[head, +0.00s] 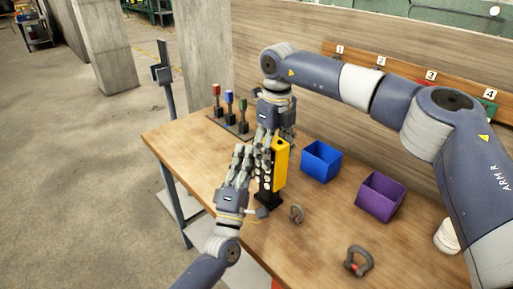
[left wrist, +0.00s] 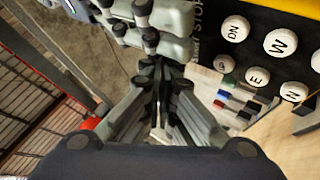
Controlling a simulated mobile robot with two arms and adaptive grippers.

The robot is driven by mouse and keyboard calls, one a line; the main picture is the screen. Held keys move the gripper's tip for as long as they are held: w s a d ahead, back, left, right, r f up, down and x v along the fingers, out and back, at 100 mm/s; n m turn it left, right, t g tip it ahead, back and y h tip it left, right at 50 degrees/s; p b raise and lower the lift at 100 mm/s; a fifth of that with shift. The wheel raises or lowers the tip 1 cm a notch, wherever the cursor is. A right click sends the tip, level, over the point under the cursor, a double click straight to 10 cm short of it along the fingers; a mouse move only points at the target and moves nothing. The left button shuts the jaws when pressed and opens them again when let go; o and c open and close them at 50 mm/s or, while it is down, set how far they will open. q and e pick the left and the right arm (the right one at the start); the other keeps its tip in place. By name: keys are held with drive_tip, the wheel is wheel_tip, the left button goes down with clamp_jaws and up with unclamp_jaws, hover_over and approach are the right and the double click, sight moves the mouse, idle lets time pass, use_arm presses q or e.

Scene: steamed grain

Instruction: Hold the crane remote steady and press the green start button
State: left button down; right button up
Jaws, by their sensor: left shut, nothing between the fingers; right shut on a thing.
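The yellow and black crane remote (head: 281,165) stands upright over the table, its lower end near a dark base. My right gripper (head: 268,140) is shut on its upper part from above. My left gripper (head: 247,156) is shut and empty, its fingertips close to the remote's button face. In the left wrist view the remote's black face (left wrist: 271,48) shows white lettered buttons and part of a "STOP" label. My left fingertips (left wrist: 160,75) are left of these, just below my right gripper's fingers (left wrist: 150,25). I cannot make out the green start button; contact is unclear.
The wooden table (head: 215,172) also holds a blue bin (head: 322,160), a purple bin (head: 381,196), a small shackle (head: 296,214) and a larger shackle (head: 358,261). Red, blue and green-topped items (head: 229,108) stand at the back left. A numbered board (head: 400,70) is behind.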

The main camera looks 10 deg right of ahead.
use_arm(q)
drive_tip(key=shift+w+d, duration=0.3)
drive_tip(key=shift+d, duration=0.45)
idle(0.8)
drive_tip(key=shift+s, duration=0.15)
drive_tip(key=shift+s+a, duration=0.65)
drive_tip(key=shift+a, duration=0.15)
drive_tip(key=s+a, duration=0.1)
drive_tip(key=a, duration=0.2)
drive_tip(key=s+a, duration=0.1)
drive_tip(key=shift+s+a, duration=0.25)
drive_tip(key=shift+s, duration=0.05)
idle(2.6)
